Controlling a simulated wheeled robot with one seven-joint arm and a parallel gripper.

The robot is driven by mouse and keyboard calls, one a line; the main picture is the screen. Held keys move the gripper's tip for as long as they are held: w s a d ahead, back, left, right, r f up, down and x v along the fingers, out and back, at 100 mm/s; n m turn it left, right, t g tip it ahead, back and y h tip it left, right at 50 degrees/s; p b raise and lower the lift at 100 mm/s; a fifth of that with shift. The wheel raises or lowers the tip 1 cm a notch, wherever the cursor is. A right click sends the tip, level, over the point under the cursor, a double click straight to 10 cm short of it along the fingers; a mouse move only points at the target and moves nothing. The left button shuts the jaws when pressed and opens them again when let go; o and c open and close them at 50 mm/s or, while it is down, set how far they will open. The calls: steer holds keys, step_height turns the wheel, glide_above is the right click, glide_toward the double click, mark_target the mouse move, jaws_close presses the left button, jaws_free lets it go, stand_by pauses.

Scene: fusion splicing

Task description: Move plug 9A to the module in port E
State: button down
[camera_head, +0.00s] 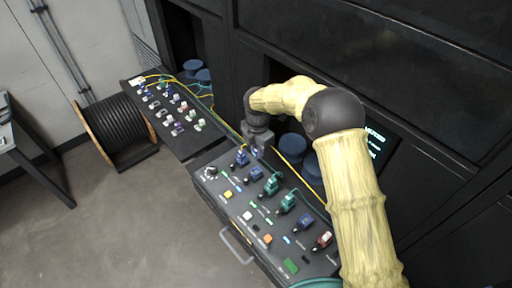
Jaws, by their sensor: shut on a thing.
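My gripper (256,148) points down at the far edge of the near panel (222,211), with my yellow arm reaching over from the right. Its jaws are shut on a small plug, mostly hidden by the fingers. A blue plug (241,158) stands on the panel just left of the gripper. Another blue module (254,174) sits in front of it, followed by green modules (271,185) and (287,202), a dark blue one (305,222) and a dark red one (323,240). The labels are too small to read, so I cannot tell which is 9A or port E.
A second panel (172,142) with several small plugs lies to the back left. Yellow and green cables (290,167) run along the panels' far side beside blue cylinders (292,146). A black cable reel (115,128) stands on the floor at left. A handle (236,246) juts from the near panel's front.

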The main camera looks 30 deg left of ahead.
steer(key=shift+s+d+f, duration=0.6)
steer(key=shift+s+d, duration=1.75)
steer(key=shift+d, duration=3.35)
steer(key=shift+s+d+f, duration=0.55)
steer(key=shift+s+d, duration=1.8)
steer(key=shift+d, duration=3.35)
steer(key=shift+f, duration=3.2)
steer(key=shift+f, duration=0.5)
steer(key=c, duration=1.3)
jaws_free()
steer(key=shift+o, duration=0.2)
step_height(320, 180, up, 12)
